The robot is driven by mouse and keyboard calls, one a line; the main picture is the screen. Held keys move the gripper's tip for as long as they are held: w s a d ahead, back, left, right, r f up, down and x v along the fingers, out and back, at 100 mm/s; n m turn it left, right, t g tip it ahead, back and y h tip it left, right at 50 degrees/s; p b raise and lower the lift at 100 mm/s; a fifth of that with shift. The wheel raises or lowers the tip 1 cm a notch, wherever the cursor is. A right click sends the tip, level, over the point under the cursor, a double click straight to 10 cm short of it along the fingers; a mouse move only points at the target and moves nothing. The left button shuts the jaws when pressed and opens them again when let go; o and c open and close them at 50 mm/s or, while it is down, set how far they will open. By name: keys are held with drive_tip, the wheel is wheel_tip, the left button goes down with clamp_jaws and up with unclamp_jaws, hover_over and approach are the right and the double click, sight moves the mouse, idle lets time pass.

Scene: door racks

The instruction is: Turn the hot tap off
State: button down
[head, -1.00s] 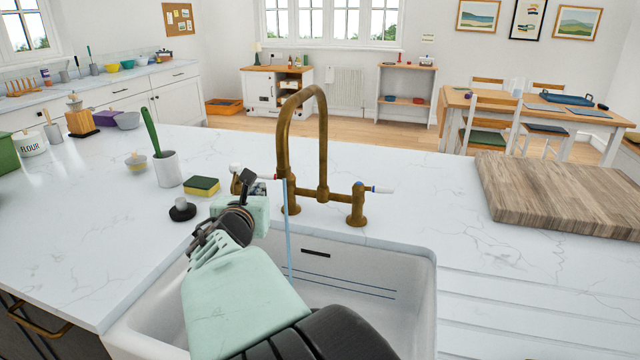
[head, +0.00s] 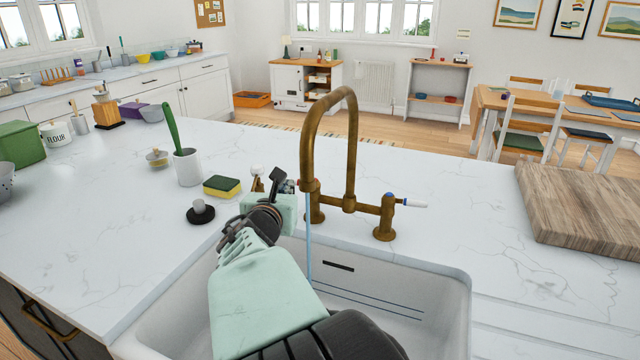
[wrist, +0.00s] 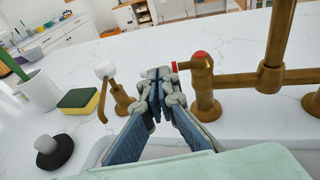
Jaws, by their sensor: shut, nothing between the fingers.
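The brass mixer tap (head: 350,150) stands behind the sink, and a thin stream of water (head: 309,245) falls from its spout. The hot side is the left pillar (wrist: 204,85), with a red cap and a red collar (wrist: 176,66) on its lever. The lever beyond the collar is hidden behind my fingers. The cold lever (head: 412,203), white with a blue mark, points right. My gripper (wrist: 160,78) is shut and empty, its fingertips just left of the hot pillar. I cannot tell whether they touch the lever.
A brass fitting with a white knob (wrist: 105,70) stands close left of my fingers. A sponge (head: 222,186), a black stopper (head: 201,212) and a white pot (head: 188,168) are further left. The white sink (head: 400,290) lies below. A wooden board (head: 580,215) is at right.

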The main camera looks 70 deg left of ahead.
drive_tip(key=shift+w+a, duration=0.15)
drive_tip(key=shift+a, duration=0.15)
drive_tip(key=shift+a+f, duration=0.1)
drive_tip(key=a+m+t+p, duration=0.1)
drive_tip(key=p, duration=0.2)
drive_tip(key=shift+a+h, duration=0.3)
drive_tip(key=shift+a, duration=0.1)
drive_tip(key=shift+d, duration=0.1)
idle(0.5)
